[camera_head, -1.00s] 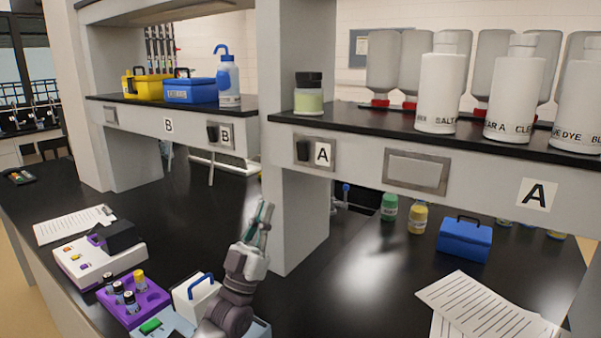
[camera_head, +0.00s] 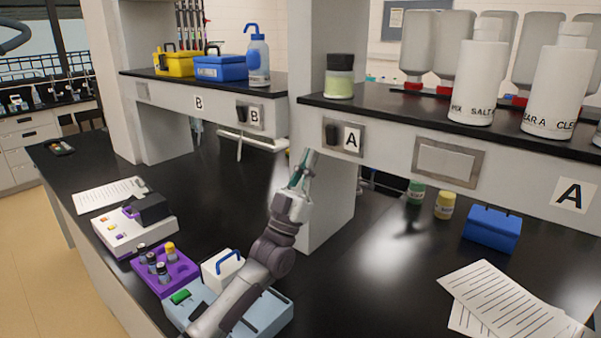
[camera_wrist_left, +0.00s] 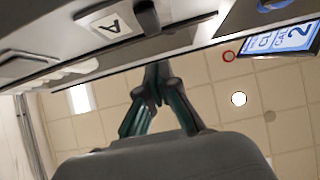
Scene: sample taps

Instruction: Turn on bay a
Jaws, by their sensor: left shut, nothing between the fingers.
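The bay A switch (camera_head: 332,135) is a dark rocker or knob on a metal plate beside a letter A label (camera_head: 352,139), on the front of the right shelf. My left gripper (camera_head: 306,158) is shut and empty, pointing up, just below and left of that plate in the head view. In the left wrist view the shut fingertips (camera_wrist_left: 157,72) lie near the shelf edge, with the dark switch (camera_wrist_left: 147,17) and the A label (camera_wrist_left: 112,23) above them. I cannot tell whether the fingers touch the shelf. My right gripper is not in view.
A similar switch (camera_head: 242,114) marked B is on the left shelf. A jar (camera_head: 340,78) and white bottles (camera_head: 480,75) stand on the right shelf. A blue box (camera_head: 492,228) and papers (camera_head: 510,305) lie on the bench, and a purple rack (camera_head: 165,272) is near my left arm.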

